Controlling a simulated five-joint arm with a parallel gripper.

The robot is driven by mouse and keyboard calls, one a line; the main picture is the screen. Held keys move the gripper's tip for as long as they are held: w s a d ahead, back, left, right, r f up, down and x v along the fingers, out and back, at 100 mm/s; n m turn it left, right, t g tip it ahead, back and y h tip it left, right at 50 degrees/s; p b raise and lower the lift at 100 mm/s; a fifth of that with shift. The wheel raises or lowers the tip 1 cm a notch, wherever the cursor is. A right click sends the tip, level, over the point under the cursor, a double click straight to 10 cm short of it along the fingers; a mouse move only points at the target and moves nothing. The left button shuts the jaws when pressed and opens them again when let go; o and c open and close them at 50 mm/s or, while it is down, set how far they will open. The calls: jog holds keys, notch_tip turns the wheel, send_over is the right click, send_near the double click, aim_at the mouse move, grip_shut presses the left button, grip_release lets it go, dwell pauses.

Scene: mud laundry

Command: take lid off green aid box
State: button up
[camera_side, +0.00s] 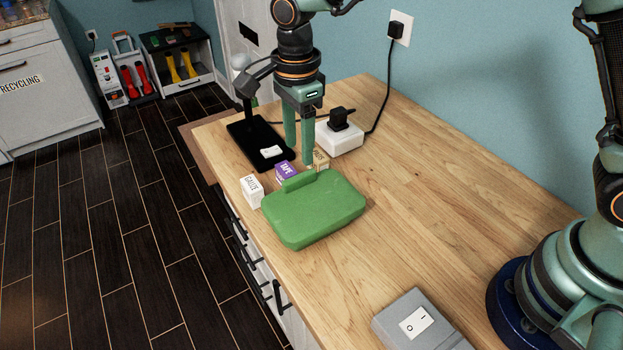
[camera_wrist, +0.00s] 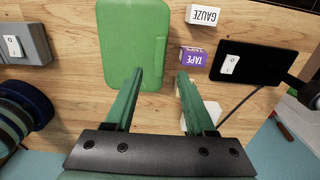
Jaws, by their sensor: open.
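The green aid box (camera_side: 318,212) lies on the wooden worktop with its smooth green top facing up, and no separate lid edge is clear. A narrow raised green strip (camera_side: 298,183) runs along its far side. In the wrist view the green box (camera_wrist: 130,35) is at the upper left of centre, with the strip on its right side. My gripper (camera_side: 300,154) is open and empty, pointing down just beyond the strip side of the box. In the wrist view my gripper (camera_wrist: 160,74) has its left fingertip over the box's corner and its right fingertip to the right of it.
A white gauze box (camera_side: 252,191), a purple tape box (camera_side: 285,171) and a tan box (camera_side: 320,161) stand close to the green box's far side. Behind them are a black lamp base (camera_side: 245,150) and a white power block (camera_side: 340,139). A grey switch box (camera_side: 418,322) is nearer.

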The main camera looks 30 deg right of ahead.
aim_at(299, 177)
jog(key=shift+a+f, duration=0.1)
jog(key=shift+f, duration=3.3)
grip_shut()
